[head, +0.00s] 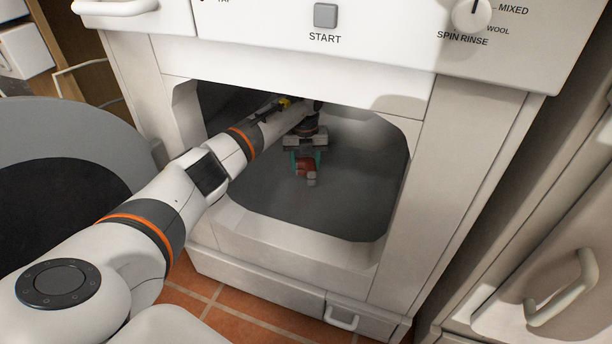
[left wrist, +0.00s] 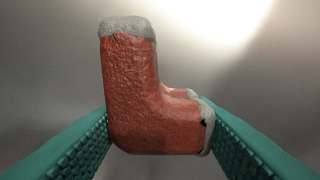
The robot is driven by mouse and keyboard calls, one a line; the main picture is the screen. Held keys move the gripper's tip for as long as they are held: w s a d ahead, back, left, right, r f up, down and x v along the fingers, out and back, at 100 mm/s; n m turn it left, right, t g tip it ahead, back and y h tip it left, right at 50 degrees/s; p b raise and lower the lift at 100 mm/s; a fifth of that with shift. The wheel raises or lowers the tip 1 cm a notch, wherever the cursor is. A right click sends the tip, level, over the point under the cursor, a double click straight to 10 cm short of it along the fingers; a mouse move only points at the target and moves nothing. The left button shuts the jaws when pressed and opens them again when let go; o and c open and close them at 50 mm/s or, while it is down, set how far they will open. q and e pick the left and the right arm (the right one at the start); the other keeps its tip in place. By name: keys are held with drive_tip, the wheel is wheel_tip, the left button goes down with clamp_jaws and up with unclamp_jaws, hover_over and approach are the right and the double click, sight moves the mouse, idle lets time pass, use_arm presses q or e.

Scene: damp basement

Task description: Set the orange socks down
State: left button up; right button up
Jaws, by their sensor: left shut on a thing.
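The orange socks (head: 306,167) are reddish orange with grey ends. In the head view they are inside the washing machine drum (head: 355,185), at the tip of my left arm. My left gripper (head: 306,160) reaches through the machine's opening and is shut on the socks. In the left wrist view the socks (left wrist: 155,95) sit between the two green fingers. I cannot tell whether they touch the drum's surface. My right gripper is not in view.
The white washing machine (head: 450,150) frames the opening around my left arm. Its round door (head: 60,130) stands open at the left. A cabinet with a handle (head: 565,290) stands close at the right. The tiled floor (head: 270,318) shows below.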

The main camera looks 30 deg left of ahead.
sight(305, 172)
use_arm(q)
wheel_tip(305, 172, down, 4)
drive_tip(key=shift+r+b, duration=0.1)
drive_tip(key=shift+b, duration=0.95)
drive_tip(key=shift+r, duration=0.15)
drive_tip(key=o, duration=1)
drive_tip(key=shift+c, duration=0.2)
